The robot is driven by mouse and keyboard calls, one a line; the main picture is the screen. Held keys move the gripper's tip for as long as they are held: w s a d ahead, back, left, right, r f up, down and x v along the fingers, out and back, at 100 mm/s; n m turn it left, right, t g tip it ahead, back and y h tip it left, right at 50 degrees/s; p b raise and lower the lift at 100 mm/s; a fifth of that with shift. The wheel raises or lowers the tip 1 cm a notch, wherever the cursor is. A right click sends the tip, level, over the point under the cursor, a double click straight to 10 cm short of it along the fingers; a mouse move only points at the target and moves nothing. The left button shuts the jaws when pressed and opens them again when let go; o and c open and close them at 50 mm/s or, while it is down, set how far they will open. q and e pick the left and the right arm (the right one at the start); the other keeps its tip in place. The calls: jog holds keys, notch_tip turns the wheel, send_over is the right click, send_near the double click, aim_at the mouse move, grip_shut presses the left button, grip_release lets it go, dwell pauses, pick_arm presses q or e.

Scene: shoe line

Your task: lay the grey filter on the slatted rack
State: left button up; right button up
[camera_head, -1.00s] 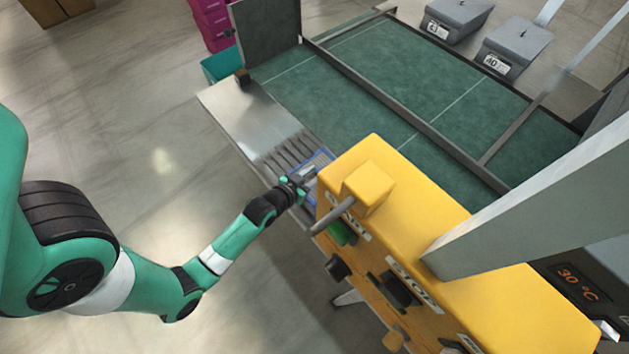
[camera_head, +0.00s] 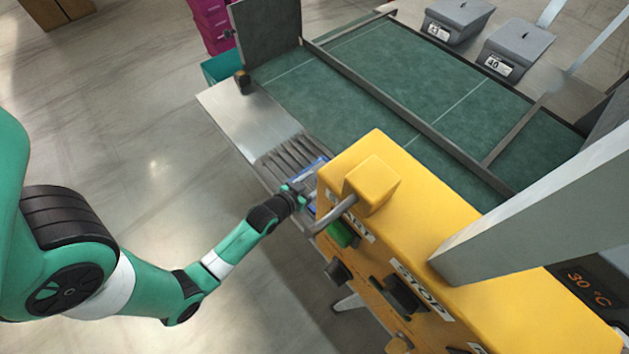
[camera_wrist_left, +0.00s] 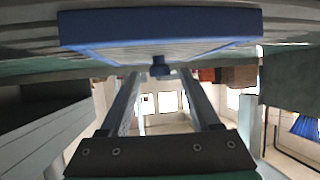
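The grey filter has a blue frame (camera_wrist_left: 160,28) and a small blue knob (camera_wrist_left: 160,67). In the head view, part of its blue frame (camera_head: 316,168) shows at the right end of the slatted rack (camera_head: 285,157), partly hidden by my gripper and the yellow housing. In the left wrist view it appears flat against the slats, but I cannot tell whether it fully rests on them. My left gripper (camera_wrist_left: 160,76) has its fingers spread, with the knob just beyond and between the tips, not clasped. It also shows in the head view (camera_head: 302,191) beside the rack. My right gripper is out of view.
The yellow control housing (camera_head: 385,205) with start and stop buttons stands close right of my left gripper. A bare metal shelf (camera_head: 238,112) continues left of the slats. The green conveyor belt (camera_head: 400,90) lies behind. Open floor is at the left.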

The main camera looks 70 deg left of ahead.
pick_arm(q)
jog(key=shift+r, duration=0.1)
jog(key=shift+s+d+r, duration=0.1)
jog(key=shift+s+r, duration=0.05)
jog(key=shift+r, duration=0.05)
jog(key=p+v, duration=0.3)
jog(key=v, duration=0.8)
jog(key=shift+s+p, duration=0.35)
jog(key=shift+o, duration=0.4)
jog(key=shift+d, duration=0.1)
